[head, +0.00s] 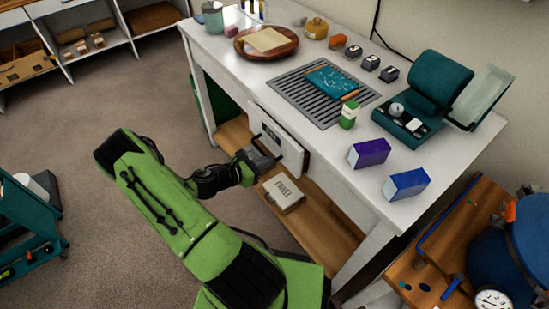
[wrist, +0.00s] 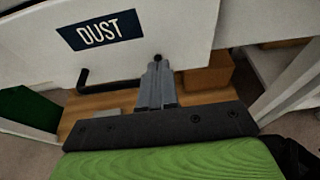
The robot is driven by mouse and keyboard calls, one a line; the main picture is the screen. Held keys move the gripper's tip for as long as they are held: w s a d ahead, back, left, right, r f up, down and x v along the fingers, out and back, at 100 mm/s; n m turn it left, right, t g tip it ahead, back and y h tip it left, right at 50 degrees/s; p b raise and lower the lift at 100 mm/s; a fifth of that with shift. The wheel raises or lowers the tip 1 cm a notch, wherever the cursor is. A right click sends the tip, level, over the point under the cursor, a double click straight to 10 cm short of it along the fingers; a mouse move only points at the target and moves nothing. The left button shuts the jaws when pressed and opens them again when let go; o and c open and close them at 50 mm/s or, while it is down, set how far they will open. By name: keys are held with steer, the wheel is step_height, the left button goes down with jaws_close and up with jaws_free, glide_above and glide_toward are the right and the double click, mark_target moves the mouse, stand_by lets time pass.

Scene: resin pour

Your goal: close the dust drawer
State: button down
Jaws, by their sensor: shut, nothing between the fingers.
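The dust drawer (head: 268,122) hangs under the white worktable, its white front facing my arm. In the wrist view its front (wrist: 185,25) fills the top, with a dark "DUST" label (wrist: 99,31) and a black bar handle (wrist: 108,79) below. In the head view my gripper (head: 270,160) is close to the drawer front. How far the drawer stands out is hard to tell.
A wooden lower shelf (head: 323,222) under the worktable (head: 300,50) holds a box marked "PANEL" (head: 284,193). A table leg (wrist: 285,85) stands right of my gripper. A teal cart (head: 30,225) is at left. Carpet between is clear.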

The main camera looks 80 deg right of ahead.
mark_target(283, 150)
steer(key=shift+s+d, duration=1.2)
steer(key=shift+d, duration=0.15)
steer(key=s+d, duration=0.3)
steer(key=shift+d+r, duration=0.15)
steer(key=shift+d, duration=0.05)
steer(key=shift+r, duration=0.1)
steer(key=shift+w+a, duration=0.15)
steer(key=shift+w, duration=0.15)
steer(key=f+p+v, duration=0.1)
steer(key=p+v, duration=0.1)
steer(key=v, duration=1.1)
steer(key=shift+w+a+f+p, duration=0.15)
steer(key=shift+w+a+p, duration=0.1)
steer(key=shift+a+p, duration=0.1)
